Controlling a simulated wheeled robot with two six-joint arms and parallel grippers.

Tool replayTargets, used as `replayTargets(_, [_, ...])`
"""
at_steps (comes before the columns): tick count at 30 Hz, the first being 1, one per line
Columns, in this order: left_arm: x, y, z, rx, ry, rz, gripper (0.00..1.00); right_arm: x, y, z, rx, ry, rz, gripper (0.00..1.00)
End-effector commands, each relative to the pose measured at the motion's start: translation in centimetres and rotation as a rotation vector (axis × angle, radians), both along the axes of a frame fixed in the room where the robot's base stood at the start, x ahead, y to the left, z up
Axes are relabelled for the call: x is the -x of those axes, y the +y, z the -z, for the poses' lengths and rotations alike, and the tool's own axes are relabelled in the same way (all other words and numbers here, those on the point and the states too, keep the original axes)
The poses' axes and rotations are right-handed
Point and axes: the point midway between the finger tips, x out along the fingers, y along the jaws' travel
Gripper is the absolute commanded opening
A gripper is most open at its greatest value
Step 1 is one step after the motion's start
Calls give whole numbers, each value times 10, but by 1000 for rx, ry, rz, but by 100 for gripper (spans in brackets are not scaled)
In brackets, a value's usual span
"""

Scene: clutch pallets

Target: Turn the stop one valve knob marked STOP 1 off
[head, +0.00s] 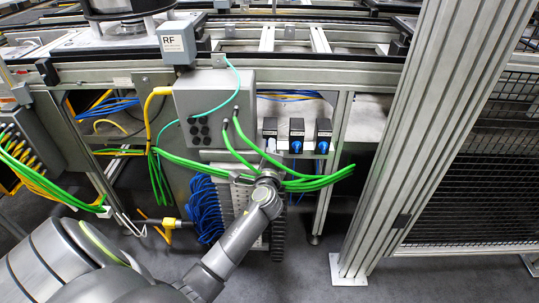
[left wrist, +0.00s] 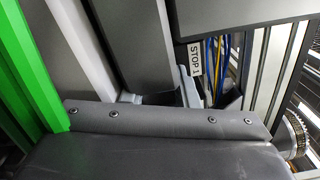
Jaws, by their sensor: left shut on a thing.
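Three valves with dark bodies stand in a row under the frame beam in the head view. The middle valve (head: 296,128) and the right valve (head: 323,127) show blue knobs pointing down. The leftmost valve (head: 270,127) has its knob hidden by my left gripper (head: 271,149), which reaches up to it from below. My left gripper is shut on that knob. In the left wrist view a white label reading STOP 1 (left wrist: 194,60) is just beyond the gripper; the knob itself is hidden there. My right gripper is not in view.
Thick green cables (head: 320,181) cross by my left wrist. A grey junction box (head: 214,105) is left of the valves, with coiled blue cables (head: 205,208) below. A thick aluminium post (head: 420,130) and mesh fence (head: 470,160) stand on the right.

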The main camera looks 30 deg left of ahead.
Motion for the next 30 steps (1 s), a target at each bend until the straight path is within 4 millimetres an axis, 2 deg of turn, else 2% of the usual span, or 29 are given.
replayTargets(13, [0, 0, 1, 229, -141, 0, 4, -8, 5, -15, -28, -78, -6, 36])
replayTargets(30, [0, 0, 0, 279, -170, -1, 4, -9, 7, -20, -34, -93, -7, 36])
